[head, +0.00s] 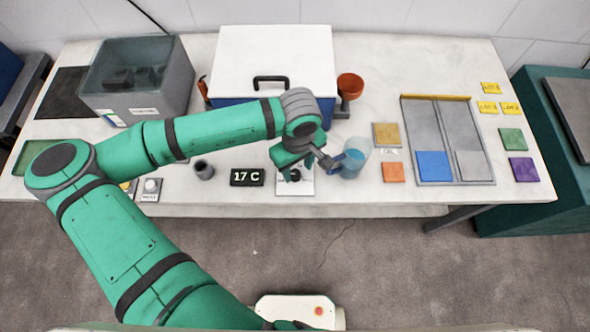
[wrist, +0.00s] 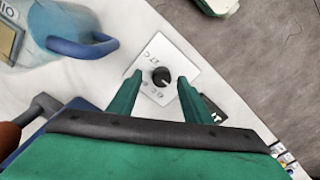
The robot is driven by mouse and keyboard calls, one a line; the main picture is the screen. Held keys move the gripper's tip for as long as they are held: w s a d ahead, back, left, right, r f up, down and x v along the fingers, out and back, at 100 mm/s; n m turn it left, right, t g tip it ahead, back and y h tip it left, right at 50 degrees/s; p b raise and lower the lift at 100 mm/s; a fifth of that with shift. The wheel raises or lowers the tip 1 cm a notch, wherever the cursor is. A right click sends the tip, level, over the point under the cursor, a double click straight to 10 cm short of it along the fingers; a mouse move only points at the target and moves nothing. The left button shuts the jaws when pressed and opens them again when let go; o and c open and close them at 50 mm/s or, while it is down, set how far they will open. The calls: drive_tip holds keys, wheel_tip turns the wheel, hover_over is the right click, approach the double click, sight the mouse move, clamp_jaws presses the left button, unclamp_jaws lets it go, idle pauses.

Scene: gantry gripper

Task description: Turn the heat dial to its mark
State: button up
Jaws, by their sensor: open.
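A dark round dial (wrist: 161,76) sits on a white panel (wrist: 168,62) with small printed marks, too blurred to read surely. In the head view the panel (head: 306,187) lies near the table's front edge, its dial mostly hidden by my gripper. My gripper (wrist: 158,82) is open, with one green finger on each side of the dial in the wrist view. It appears over the panel in the head view (head: 294,174). I cannot tell whether the fingers touch the dial. A black display (head: 247,177) left of the panel reads 17 C.
A clear jug (head: 356,158) with a blue handle stands close right of my gripper. A grey cup (head: 204,170) and another knob on a plate (head: 151,186) are to the left. A white-lidded blue box (head: 285,50) is behind. A divided grey tray (head: 441,110) is at right.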

sight(295, 175)
drive_tip(key=shift+w+a+f, duration=0.1)
drive_tip(key=shift+a+f, duration=0.15)
drive_tip(key=shift+f, duration=0.7)
drive_tip(key=shift+w+a+f, duration=0.15)
drive_tip(key=shift+f, duration=0.2)
drive_tip(key=shift+a, duration=0.1)
drive_tip(key=shift+c, duration=0.4)
drive_tip(key=c, duration=1)
drive_tip(key=shift+a, duration=0.1)
drive_tip(key=shift+d, duration=0.2)
drive_tip(key=shift+s+d, duration=0.1)
drive_tip(key=shift+s, duration=0.1)
